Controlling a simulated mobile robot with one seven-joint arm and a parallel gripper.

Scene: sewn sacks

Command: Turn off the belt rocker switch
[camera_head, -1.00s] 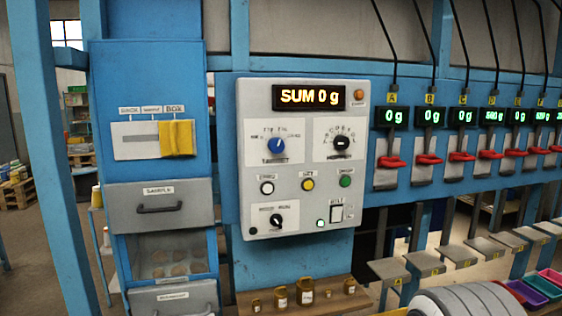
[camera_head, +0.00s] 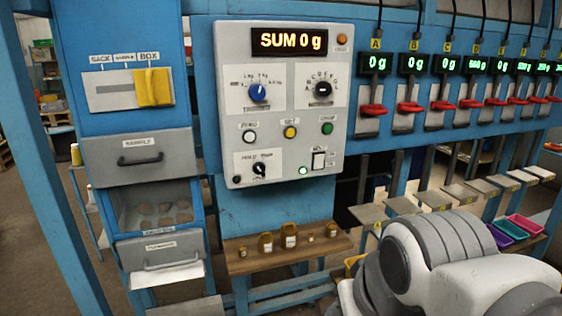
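The belt rocker switch (camera_head: 318,160) is a small pale rocker in a dark frame at the lower right of the grey control panel (camera_head: 228,110). A small label sits above it, too small to read surely. A lit green lamp (camera_head: 303,171) glows just to its lower left. My arm fills the lower right of the view, below and to the right of the panel. My gripper is outside the view, so its state and its distance from the switch are hidden.
The panel also carries a blue knob (camera_head: 258,92), black knobs and several round buttons. Red levers (camera_head: 372,110) line the right. Small brown jars (camera_head: 289,235) stand on a wooden shelf (camera_head: 240,264) below. Drawers (camera_head: 140,158) are at left.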

